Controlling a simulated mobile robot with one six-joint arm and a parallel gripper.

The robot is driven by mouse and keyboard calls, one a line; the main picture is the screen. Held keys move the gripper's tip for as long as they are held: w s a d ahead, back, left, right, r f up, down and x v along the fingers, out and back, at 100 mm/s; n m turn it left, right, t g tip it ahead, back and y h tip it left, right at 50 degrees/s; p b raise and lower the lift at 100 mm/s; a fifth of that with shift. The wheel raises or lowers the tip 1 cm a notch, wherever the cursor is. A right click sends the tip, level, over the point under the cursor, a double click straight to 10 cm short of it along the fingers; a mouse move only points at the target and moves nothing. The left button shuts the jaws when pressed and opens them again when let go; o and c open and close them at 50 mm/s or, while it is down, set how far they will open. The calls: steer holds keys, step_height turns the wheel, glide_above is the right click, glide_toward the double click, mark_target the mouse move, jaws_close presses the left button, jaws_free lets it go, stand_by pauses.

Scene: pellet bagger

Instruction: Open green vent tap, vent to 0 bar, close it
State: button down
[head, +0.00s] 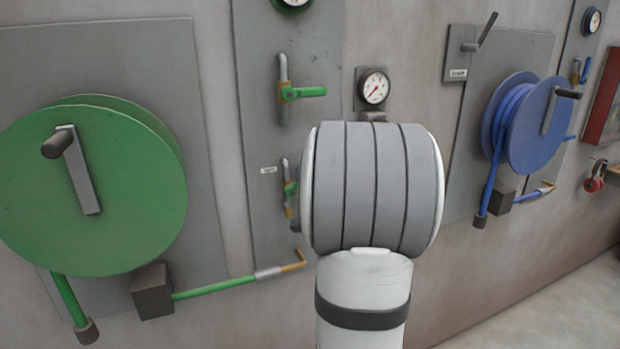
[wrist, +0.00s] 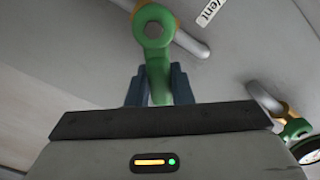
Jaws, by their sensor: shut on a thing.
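The green vent tap (head: 290,188) sits low on the grey panel, beside a small label, and is partly hidden behind my arm in the head view. In the wrist view the green vent tap (wrist: 153,32) shows close up, with the "Vent" label (wrist: 212,11) beside it. Its lever points toward my gripper (wrist: 158,84), at an angle across the pipe. The two dark fingers are shut on the lever's end, one on each side. In the head view my gripper is hidden behind my arm. A round gauge (head: 374,88) has a red needle, too small to read.
Another green tap (head: 302,92) is above on the same panel. A green hose reel (head: 90,190) stands at left, a blue reel (head: 525,125) at right. A green pipe (head: 215,289) runs below the panel. A red padlock (head: 593,184) hangs at far right.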

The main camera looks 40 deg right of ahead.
steer(key=c, duration=1.4)
jaws_free()
steer(key=shift+w+a+f, duration=0.1)
steer(key=shift+a, duration=0.05)
steer(key=shift+o, duration=0.6)
